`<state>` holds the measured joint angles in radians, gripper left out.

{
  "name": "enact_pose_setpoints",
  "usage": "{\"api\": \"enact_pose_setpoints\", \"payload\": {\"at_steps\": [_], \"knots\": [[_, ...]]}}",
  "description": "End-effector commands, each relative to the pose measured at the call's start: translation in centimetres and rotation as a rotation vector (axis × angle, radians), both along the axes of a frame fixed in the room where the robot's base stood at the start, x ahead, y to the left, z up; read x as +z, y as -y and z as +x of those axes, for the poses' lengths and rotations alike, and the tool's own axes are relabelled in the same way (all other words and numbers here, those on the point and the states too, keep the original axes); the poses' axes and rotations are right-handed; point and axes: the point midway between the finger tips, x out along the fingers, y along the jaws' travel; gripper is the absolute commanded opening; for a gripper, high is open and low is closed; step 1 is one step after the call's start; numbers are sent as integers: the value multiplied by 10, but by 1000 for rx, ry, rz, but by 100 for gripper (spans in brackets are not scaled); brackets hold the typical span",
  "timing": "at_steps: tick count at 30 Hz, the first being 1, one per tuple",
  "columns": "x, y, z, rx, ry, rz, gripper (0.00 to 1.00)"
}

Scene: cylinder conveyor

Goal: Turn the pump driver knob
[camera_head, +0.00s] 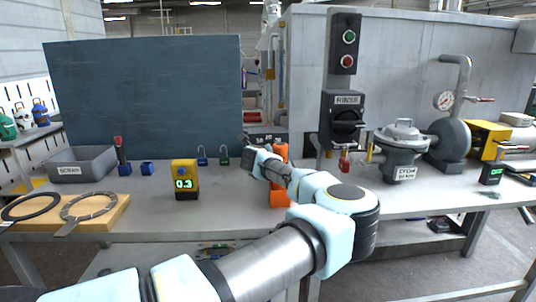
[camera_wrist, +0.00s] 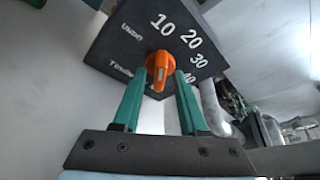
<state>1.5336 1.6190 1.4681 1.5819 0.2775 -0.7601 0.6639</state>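The pump driver is a dark box with white numbers and an orange knob (camera_wrist: 160,68) on its face in the wrist view. Its dial face (camera_wrist: 192,58) shows tilted, with 10, 20 and 30 readable. In the head view the top of the dark dial box (camera_head: 268,137) shows behind my arm, with an orange part (camera_head: 277,190) below it. My gripper (camera_wrist: 161,72) has its two green fingers apart, one on each side of the knob. A narrow gap shows beside the knob, so I see no firm grip. In the head view my gripper (camera_head: 254,162) is at the box, partly hiding it.
A yellow meter (camera_head: 185,180) reading 0.3 and a grey scrap bin (camera_head: 84,165) stand on the left bench. A black RINSE switch (camera_head: 343,118) is mounted on a post right of my gripper. A grey pot (camera_head: 402,150) and pump stand on the right bench.

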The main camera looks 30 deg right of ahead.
Motion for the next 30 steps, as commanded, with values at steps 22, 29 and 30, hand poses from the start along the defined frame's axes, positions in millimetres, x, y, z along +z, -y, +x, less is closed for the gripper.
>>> {"api": "enact_pose_setpoints", "payload": {"at_steps": [22, 29, 30], "knots": [[19, -42, -51, 3, 1, -4, 48], [29, -62, -74, 1, 0, -1, 48], [30, -64, -76, 2, 1, -1, 48]]}}
